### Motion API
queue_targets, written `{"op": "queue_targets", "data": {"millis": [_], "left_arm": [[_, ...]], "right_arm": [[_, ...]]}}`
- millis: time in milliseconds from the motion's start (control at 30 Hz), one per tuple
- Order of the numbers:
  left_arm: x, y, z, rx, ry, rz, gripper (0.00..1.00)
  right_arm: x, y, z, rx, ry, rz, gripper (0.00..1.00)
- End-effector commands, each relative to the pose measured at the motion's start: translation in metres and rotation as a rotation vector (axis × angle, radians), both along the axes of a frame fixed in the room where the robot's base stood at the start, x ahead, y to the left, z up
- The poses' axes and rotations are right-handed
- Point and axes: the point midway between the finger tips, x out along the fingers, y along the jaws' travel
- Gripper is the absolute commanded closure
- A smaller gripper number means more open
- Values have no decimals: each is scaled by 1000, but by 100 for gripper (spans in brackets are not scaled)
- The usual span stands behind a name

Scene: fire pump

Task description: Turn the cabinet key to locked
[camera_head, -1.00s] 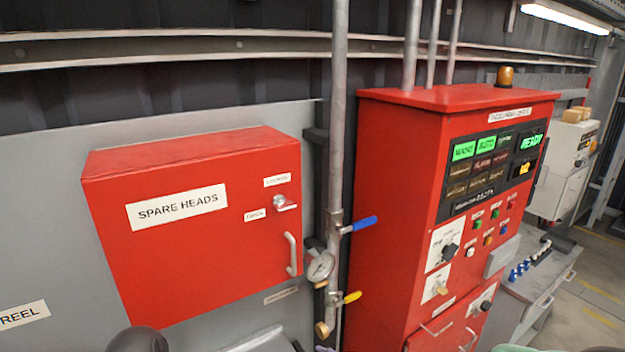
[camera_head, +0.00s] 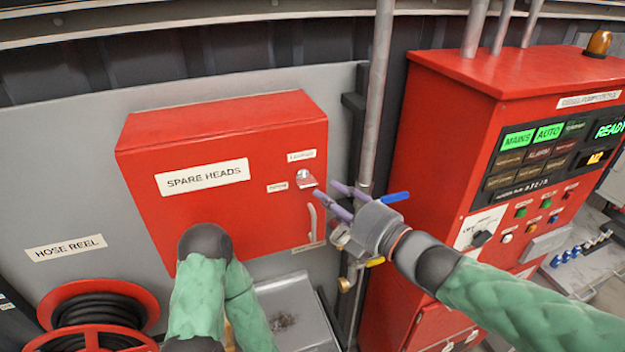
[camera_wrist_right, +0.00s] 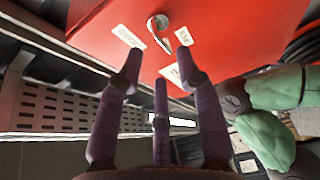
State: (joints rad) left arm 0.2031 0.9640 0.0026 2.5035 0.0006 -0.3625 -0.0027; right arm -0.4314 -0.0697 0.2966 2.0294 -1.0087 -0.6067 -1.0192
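The cabinet key (camera_head: 304,178) is a small silver key in a round lock on the front of the red SPARE HEADS cabinet (camera_head: 250,215). Small white labels sit above it and to its left. In the right wrist view the key (camera_wrist_right: 161,34) shows beyond the fingertips, its grip slanting away from the lock. My right gripper (camera_head: 334,200) is open and empty, with purple fingers spread. It is just right of the key and apart from it. In the right wrist view the gripper (camera_wrist_right: 158,66) shows nothing between its fingers. My left gripper is not in view.
A grey cabinet handle (camera_head: 313,222) lies below the key. A vertical pipe (camera_head: 378,110) with a blue lever (camera_head: 396,197) and a yellow lever (camera_head: 375,262) runs close by my right gripper. A red control cabinet (camera_head: 440,130) stands right; a hose reel (camera_head: 100,310) is lower left.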

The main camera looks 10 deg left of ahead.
Motion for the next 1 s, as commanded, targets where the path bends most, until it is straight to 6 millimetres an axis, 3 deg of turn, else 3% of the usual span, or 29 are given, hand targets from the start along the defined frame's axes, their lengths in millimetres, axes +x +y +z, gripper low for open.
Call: {"op": "queue_targets", "data": {"millis": [100,333,800,833,933,1000], "left_arm": [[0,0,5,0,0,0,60],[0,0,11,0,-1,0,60],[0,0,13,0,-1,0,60],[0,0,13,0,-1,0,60],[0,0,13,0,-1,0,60],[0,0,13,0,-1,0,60]], "right_arm": [[12,20,0,-1,3,3,64],[29,44,0,0,4,0,64],[35,53,0,0,2,-2,64],[35,53,0,0,2,-2,67],[35,53,0,0,2,-2,95],[35,53,0,0,2,-2,100]]}}
